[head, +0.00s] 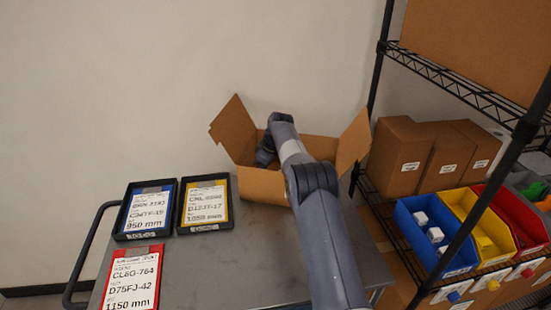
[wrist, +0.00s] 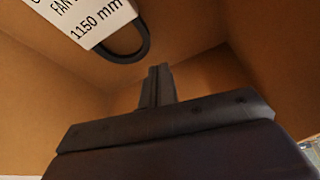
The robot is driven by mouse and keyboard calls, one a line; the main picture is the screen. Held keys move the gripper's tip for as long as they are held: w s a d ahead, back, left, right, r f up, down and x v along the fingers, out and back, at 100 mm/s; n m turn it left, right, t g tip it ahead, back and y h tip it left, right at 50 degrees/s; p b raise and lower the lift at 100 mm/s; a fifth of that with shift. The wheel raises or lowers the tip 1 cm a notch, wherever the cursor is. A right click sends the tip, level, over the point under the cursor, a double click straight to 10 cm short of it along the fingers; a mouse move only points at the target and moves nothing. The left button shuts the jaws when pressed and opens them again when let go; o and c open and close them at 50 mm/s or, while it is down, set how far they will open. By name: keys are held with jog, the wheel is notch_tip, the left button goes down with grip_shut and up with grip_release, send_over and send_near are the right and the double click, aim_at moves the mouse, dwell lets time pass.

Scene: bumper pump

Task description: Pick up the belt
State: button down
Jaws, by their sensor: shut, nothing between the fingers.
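The belt (wrist: 133,48) is a black loop with a white printed sleeve (wrist: 95,18) reading "FAN" and "1150 mm". It shows at the upper left of the wrist view, inside the open cardboard box (head: 262,186). Part of the belt runs out of that view, and the head view does not show it. My gripper (wrist: 157,72) is in the box, its two fingers together and empty. The fingers are apart from the belt in the picture, below and right of it. In the head view the box and my arm hide the fingertips.
The box stands on a grey cart top (head: 225,255) with its flaps open. A blue-card tray (head: 121,236), a yellow-card tray (head: 185,229) and a red card (head: 118,249) reading 1150 mm lie to the left. A shelf rack (head: 380,75) with boxes and coloured bins stands close on the right.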

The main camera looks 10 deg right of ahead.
jog(key=shift+p+x, duration=0.45)
jog(key=shift+x, duration=1.65)
jog(key=shift+d, duration=0.1)
jog(key=shift+s+d+f+b, duration=0.1)
jog(key=shift+s+d+b, duration=0.15)
jog(key=shift+d+b, duration=0.25)
jog(key=s+d+b, duration=0.2)
jog(key=d, duration=0.1)
jog(key=shift+s+b, duration=0.2)
jog(key=shift+b, duration=0.2)
jog(key=shift+s+d, duration=0.1)
jog(key=shift+d, duration=0.05)
